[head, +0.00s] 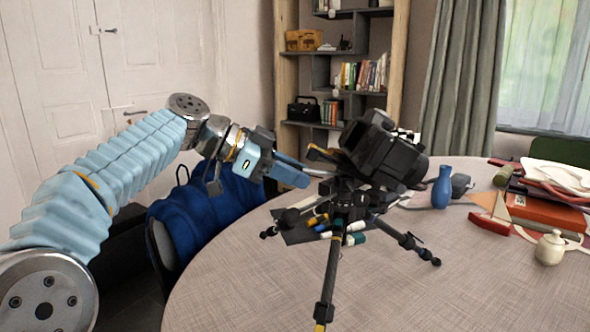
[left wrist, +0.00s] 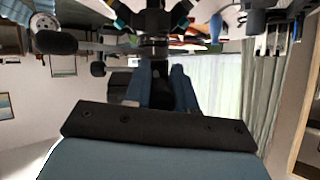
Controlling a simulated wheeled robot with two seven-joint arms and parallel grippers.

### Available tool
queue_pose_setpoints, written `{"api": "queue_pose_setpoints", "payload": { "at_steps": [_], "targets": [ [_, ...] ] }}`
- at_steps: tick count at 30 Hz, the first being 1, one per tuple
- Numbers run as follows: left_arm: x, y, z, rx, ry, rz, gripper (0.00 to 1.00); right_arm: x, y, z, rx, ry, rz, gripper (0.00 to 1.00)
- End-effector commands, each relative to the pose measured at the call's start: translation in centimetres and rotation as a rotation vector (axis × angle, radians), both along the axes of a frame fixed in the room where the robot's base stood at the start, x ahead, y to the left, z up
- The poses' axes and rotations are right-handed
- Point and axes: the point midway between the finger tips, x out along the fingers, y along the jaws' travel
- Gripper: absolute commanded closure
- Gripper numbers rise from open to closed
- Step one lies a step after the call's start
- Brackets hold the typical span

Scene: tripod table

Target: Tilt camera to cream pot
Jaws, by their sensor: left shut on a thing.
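A black camera (head: 385,150) sits on a small black tripod (head: 333,250) in the middle of the table. It is tilted, with its lens end toward the right. My left gripper (head: 308,172) reaches in from the left and is shut on the tripod's pan handle (head: 322,173). In the upside-down left wrist view, the dark handle (left wrist: 161,88) lies between the two blue fingers. The cream pot (head: 549,248), small and lidded, stands at the table's right front, apart from the tripod. My right gripper is not in view.
On the table (head: 440,290) stand a blue vase (head: 442,188), a red toy boat (head: 491,220) and an orange-red book (head: 545,212). A blue bag (head: 205,215) sits beyond the left edge. The front of the table is clear.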

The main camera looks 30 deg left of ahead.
Motion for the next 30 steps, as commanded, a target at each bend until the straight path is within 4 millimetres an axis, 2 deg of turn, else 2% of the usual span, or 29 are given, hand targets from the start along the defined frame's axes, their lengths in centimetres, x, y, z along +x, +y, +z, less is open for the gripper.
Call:
{"api": "queue_pose_setpoints", "payload": {
  "at_steps": [17, 18, 21, 22, 30],
  "targets": [
    [-0.03, 0.02, 0.14, 0.014, 0.01, 0.002, 1.0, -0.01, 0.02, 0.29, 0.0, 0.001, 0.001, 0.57],
    [-0.02, 0.01, 0.14, 0.014, 0.01, 0.002, 0.71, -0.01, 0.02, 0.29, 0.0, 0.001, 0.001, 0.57],
    [-0.03, 0.01, 0.14, 0.014, 0.01, 0.001, 0.55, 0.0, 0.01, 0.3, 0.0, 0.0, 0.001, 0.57],
    [-0.03, 0.0, 0.15, 0.014, 0.01, 0.001, 0.52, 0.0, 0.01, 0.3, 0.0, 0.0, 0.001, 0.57],
    [-0.08, 0.05, 0.19, 0.014, 0.009, 0.0, 0.52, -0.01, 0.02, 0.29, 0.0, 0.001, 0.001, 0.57]
  ]
}}
